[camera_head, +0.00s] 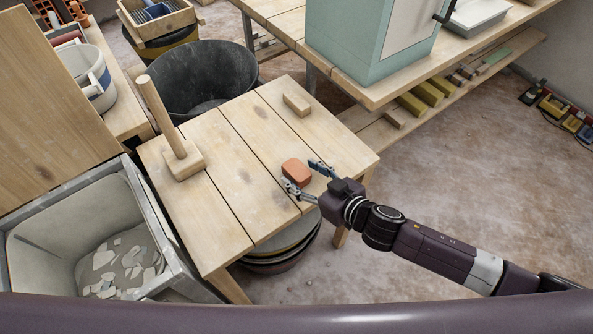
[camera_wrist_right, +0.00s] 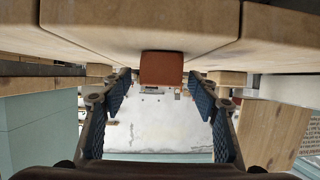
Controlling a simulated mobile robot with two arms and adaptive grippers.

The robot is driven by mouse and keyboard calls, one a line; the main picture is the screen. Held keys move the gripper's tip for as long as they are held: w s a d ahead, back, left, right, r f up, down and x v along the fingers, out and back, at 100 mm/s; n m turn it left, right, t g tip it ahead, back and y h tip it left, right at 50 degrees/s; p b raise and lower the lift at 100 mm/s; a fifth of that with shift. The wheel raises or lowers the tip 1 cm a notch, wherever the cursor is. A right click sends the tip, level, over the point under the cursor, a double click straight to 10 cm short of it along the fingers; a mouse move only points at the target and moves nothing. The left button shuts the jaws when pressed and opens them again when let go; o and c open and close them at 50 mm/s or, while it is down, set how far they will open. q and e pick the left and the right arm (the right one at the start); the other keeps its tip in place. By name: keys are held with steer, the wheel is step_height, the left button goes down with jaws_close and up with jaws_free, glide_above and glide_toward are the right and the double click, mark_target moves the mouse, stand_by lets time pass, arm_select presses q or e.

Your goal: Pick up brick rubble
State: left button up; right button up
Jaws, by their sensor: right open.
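An orange-red piece of brick (camera_head: 296,172) lies on the wooden plank table (camera_head: 232,190), near its right front edge. My right gripper (camera_head: 307,178) is open at the table's front right edge, with its fingertips close to the brick on either side. In the right wrist view the brick (camera_wrist_right: 161,69) shows ahead, centred between the two open blue-padded fingers (camera_wrist_right: 161,100). I cannot tell whether either finger touches it. My left gripper is not in view.
A wooden post on a block (camera_head: 175,130) stands on the table's left side, and a small wood block (camera_head: 297,104) lies at its back. A grey bin (camera_head: 180,250) with pale rubble stands at left. A dark bucket (camera_head: 205,75) is behind the table.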

steer(key=shift+x, duration=1.4)
steer(key=shift+r, duration=0.1)
steer(key=shift+c, duration=0.6)
steer(key=c, duration=1.3)
